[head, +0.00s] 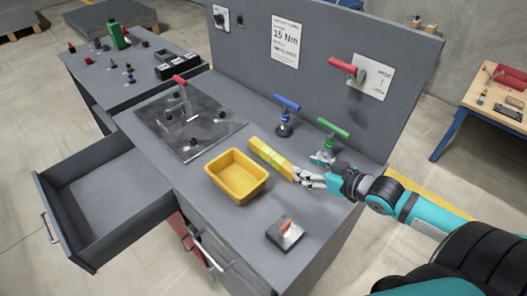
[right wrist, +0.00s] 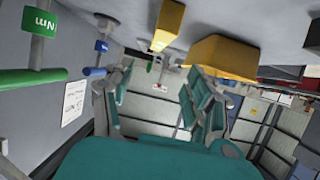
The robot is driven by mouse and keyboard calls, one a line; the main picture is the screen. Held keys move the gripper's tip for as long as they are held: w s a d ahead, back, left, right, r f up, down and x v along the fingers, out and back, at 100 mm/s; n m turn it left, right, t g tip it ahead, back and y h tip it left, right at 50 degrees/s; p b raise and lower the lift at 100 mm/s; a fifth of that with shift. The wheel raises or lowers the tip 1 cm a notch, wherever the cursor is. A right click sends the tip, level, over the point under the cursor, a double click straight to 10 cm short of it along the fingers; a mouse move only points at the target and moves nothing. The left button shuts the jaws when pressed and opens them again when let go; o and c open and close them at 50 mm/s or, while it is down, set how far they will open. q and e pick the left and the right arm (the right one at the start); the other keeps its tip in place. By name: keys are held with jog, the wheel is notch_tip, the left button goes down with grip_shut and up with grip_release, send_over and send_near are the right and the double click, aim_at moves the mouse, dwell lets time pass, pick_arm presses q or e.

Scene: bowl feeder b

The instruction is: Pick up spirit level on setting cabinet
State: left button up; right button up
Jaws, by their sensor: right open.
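The yellow spirit level (head: 268,156) lies on the grey cabinet top, between the yellow bin and the blue-handled tool. In the right wrist view the level (right wrist: 168,24) shows at the top, beyond the fingers. My right gripper (head: 299,177) is at the near right end of the level, with its fingers pointing along it. Its jaws are open, and in the right wrist view the fingers (right wrist: 155,100) stand apart with nothing between them. Whether a fingertip touches the level I cannot tell. My left gripper is not in view.
A yellow bin (head: 236,178) stands left of the gripper. Blue-handled (head: 285,115) and green-handled (head: 324,142) tools stand behind it. The upright panel (head: 320,40) bounds the back. A drawer (head: 105,190) hangs open at left.

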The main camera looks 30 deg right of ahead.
jog(key=shift+w+a+f, duration=0.1)
jog(key=shift+w, duration=0.35)
send_near(269, 152)
jog(key=x, duration=0.2)
jog(key=p+x, duration=0.1)
jog(key=x, duration=0.1)
jog(key=shift+f, duration=0.3)
jog(key=shift+w, duration=0.2)
jog(key=x, duration=0.2)
jog(key=p+x, duration=0.1)
jog(key=x, duration=0.1)
jog(key=shift+w+r+p, duration=0.15)
jog(key=shift+w+p, duration=0.15)
jog(key=shift+w, duration=0.05)
jog(key=shift+w+a, duration=0.15)
jog(key=shift+w, duration=0.1)
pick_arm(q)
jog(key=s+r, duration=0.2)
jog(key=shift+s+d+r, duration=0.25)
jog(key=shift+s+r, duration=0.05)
pick_arm(e)
jog(key=shift+s, duration=0.1)
jog(key=shift+c, duration=0.4)
